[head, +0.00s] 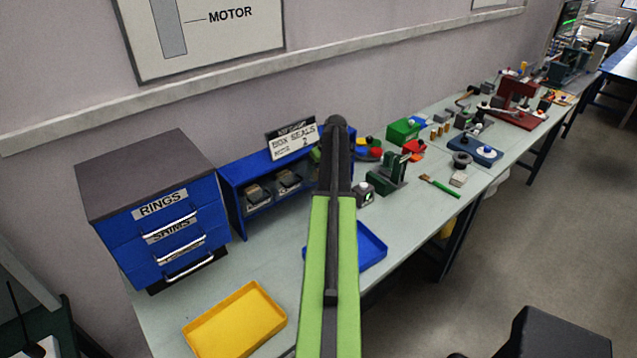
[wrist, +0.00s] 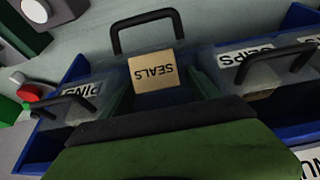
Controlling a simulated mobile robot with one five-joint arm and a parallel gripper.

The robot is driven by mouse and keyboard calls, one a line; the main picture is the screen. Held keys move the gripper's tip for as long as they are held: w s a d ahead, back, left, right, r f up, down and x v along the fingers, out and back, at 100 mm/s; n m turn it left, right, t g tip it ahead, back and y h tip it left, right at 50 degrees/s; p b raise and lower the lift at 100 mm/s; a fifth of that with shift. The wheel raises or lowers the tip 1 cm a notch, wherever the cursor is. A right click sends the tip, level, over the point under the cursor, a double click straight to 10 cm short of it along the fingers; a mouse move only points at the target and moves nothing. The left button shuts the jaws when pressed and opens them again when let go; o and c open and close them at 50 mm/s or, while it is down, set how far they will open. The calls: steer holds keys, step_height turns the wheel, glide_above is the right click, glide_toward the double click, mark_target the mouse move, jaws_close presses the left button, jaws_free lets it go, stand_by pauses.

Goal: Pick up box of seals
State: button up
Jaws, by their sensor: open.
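The box of seals (wrist: 153,68) shows in the wrist view as a clear box with a dark handle and a tan label reading SEALS, upside down in the picture. It sits between other clear boxes in the blue rack (wrist: 40,140). My gripper (wrist: 160,92) is open, with its green fingers on either side of the labelled box. I cannot tell whether they touch it. In the head view my green arm reaches over the bench to the blue rack (head: 233,205) and hides the box of seals and most of my gripper.
A PINS box (wrist: 78,103) and another labelled box (wrist: 250,62) flank the seals box closely. A blue drawer cabinet (head: 140,185) stands left of the rack. A yellow tray (head: 235,322) and a blue tray (head: 373,247) lie in front. A green machine (head: 388,178) stands to the right.

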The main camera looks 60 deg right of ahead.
steer(key=shift+f, duration=0.15)
steer(key=shift+w, duration=0.1)
steer(key=shift+c, duration=1.4)
steer(key=c, duration=1.2)
